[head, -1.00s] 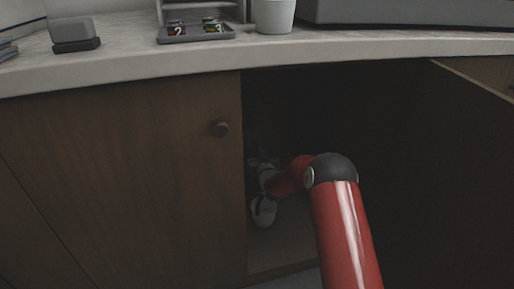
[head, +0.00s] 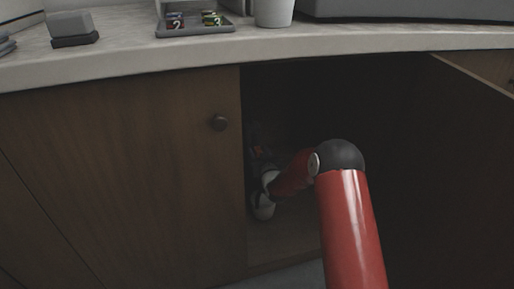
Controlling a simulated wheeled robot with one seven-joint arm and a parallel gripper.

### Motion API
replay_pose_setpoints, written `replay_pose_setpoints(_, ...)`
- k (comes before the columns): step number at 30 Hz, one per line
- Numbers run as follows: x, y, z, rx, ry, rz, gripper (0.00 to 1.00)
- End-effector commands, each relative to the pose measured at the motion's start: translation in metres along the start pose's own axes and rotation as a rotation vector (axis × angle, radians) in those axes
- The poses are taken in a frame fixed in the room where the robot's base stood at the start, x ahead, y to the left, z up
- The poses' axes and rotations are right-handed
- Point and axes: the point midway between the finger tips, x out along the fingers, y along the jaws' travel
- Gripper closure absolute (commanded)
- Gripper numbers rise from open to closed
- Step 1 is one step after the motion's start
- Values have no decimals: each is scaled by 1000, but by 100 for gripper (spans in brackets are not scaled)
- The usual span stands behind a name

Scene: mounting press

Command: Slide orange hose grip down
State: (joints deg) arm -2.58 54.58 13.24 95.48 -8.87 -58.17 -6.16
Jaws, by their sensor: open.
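My gripper (head: 257,158) is deep in the cabinet beside that patch, at the end of my red arm. Its jaws are open, though the fingertips are hard to make out in the shadow. I cannot tell whether they are around the patch or only near it. The hose itself is not clearly visible.
The right door (head: 470,150) stands open. The countertop (head: 350,40) above carries a tray (head: 190,32), a white cup (head: 274,12) and a grey block (head: 71,26). The cabinet's right interior looks clear but dark.

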Motion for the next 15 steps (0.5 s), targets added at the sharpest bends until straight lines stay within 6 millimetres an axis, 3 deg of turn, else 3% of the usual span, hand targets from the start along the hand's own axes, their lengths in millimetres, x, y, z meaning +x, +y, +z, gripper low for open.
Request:
replay_pose_setpoints(6, -31, 0, 0, 0, -2, 0, 56)
replay_pose_setpoints(15, -39, 0, 0, 0, 0, 1, 56)
